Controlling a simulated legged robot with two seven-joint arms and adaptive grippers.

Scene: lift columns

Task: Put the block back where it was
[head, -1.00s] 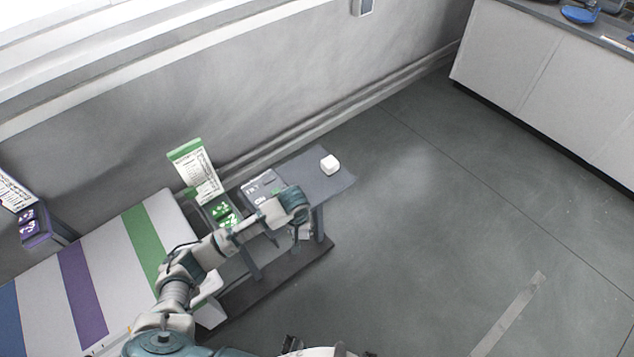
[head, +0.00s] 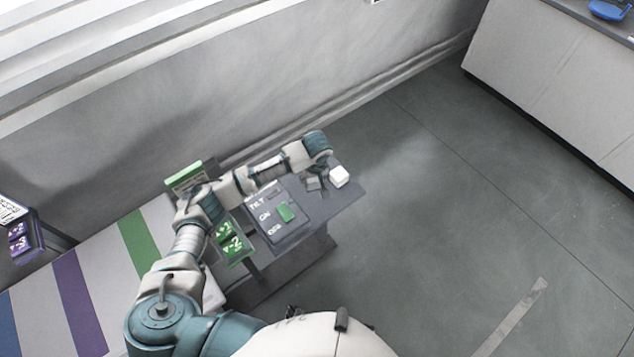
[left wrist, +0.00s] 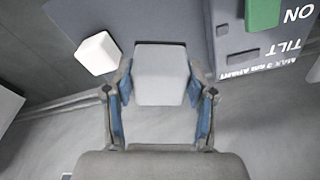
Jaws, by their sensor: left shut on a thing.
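My left gripper (left wrist: 160,103) is shut on a light grey block (left wrist: 160,75), with a blue-padded finger on each side of it in the left wrist view. In the head view the gripper (head: 322,172) is over the far right part of a small dark grey table (head: 345,198), and the grey block (head: 313,184) shows beside it. A white block (head: 339,176) lies on that table near its right edge. It also shows in the left wrist view (left wrist: 97,53), left of the held block and apart from it. My right gripper is not in view.
A control panel (head: 265,218) with a green switch (head: 286,213) and the words TILT and ON lies on the table, left of the blocks. A green-marked +2/-2 panel (head: 233,245) is at its left. A striped surface (head: 110,270) lies further left. The floor at right is clear.

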